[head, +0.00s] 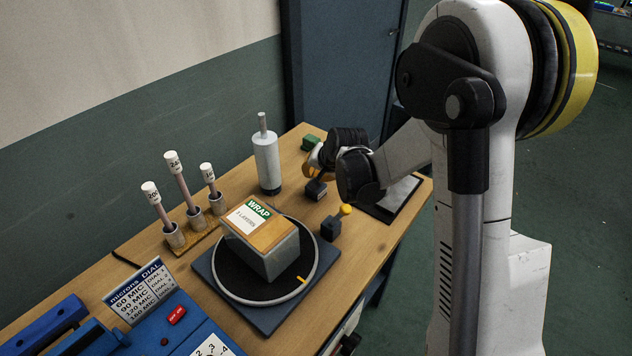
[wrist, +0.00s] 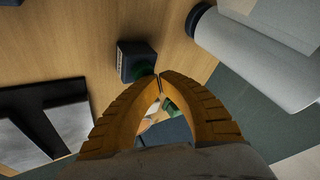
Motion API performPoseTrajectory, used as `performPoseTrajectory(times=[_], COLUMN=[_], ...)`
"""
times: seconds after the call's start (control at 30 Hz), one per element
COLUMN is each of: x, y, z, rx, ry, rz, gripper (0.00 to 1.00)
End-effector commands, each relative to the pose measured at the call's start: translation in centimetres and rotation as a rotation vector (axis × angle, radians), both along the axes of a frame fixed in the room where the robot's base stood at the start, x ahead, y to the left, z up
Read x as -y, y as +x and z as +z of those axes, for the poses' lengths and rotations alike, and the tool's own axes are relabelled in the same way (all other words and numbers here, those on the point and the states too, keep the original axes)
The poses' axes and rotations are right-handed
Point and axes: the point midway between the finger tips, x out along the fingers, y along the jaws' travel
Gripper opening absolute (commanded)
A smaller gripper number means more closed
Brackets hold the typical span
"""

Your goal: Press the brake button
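A small dark box (head: 316,190) stands on the table just below my gripper, its top partly covered by the gripper. In the wrist view the dark box (wrist: 135,60) has a pale label on one side and a bit of green by the fingertips. I cannot tell for sure that this is the brake button. My gripper (head: 318,160) has orange-yellow fingers. In the wrist view its fingertips (wrist: 160,78) meet, with nothing seen held between them, close beside the box. Whether they touch it cannot be told. A green block (head: 310,142) lies behind the gripper.
A dark box with a yellow knob (head: 331,228) stands nearer. The turntable (head: 232,291) carries a wrapped box (head: 268,252). A grey cylinder (head: 267,162) stands left of the gripper. A black tray with grey plates (wrist: 45,115) lies at left in the wrist view.

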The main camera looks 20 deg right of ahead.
Motion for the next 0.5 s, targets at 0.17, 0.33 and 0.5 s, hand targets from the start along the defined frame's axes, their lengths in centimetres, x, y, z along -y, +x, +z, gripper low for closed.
performPoseTrajectory(times=[0.17,0.33,0.5], x=[-0.01,-0.01,-0.01], y=[-0.01,-0.01,-0.02], z=[-0.28,-0.50,-0.64], rx=[0.000,0.000,-0.001], ry=[0.000,0.000,0.000], rz=[0.000,0.000,0.000], gripper=[0.00,0.00,0.00])
